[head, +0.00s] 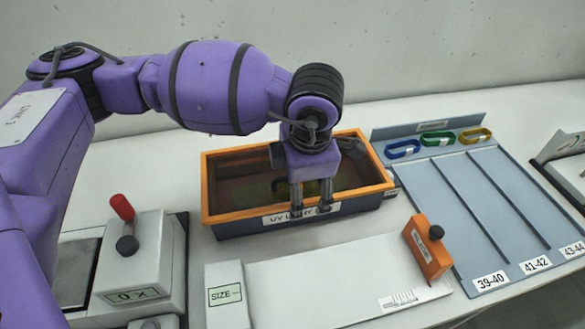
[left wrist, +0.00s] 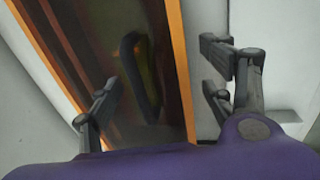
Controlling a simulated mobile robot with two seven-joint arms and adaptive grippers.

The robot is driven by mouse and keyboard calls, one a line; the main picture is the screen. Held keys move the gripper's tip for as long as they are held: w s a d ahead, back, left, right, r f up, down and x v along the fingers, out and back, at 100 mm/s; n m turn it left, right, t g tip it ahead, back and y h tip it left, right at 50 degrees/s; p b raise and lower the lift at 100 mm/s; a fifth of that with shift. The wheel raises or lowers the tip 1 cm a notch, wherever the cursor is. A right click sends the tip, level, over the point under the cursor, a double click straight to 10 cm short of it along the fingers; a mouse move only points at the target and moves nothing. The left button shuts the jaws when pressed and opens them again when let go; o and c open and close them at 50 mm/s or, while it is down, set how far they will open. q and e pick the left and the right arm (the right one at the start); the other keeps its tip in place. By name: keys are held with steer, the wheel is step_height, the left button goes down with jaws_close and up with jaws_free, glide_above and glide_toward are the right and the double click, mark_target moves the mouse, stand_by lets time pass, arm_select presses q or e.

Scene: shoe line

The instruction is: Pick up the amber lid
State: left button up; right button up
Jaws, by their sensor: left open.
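The amber lid (head: 235,195) looks like a brownish see-through pane within an orange rim, on the dark box marked UV at the middle of the head view. In the left wrist view the amber lid (left wrist: 95,50) fills the left half, with a dark loop-shaped handle (left wrist: 131,55) standing on it. My left gripper (head: 312,197) points down over the lid's right part and hides some of it. Its fingers are apart and empty, and the handle shows between them in the left wrist view. I cannot tell the exact height above the lid. My right gripper is not in view.
An orange block (head: 428,250) stands right of a white sheet (head: 320,275) in front of the box. A blue-grey sorting board (head: 480,195) with several coloured bands lies right. A grey device (head: 135,255) with a red-topped lever stands front left.

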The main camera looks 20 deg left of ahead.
arm_select(q)
steer(key=shift+c, duration=0.4)
steer(key=shift+r, duration=0.1)
jaws_close()
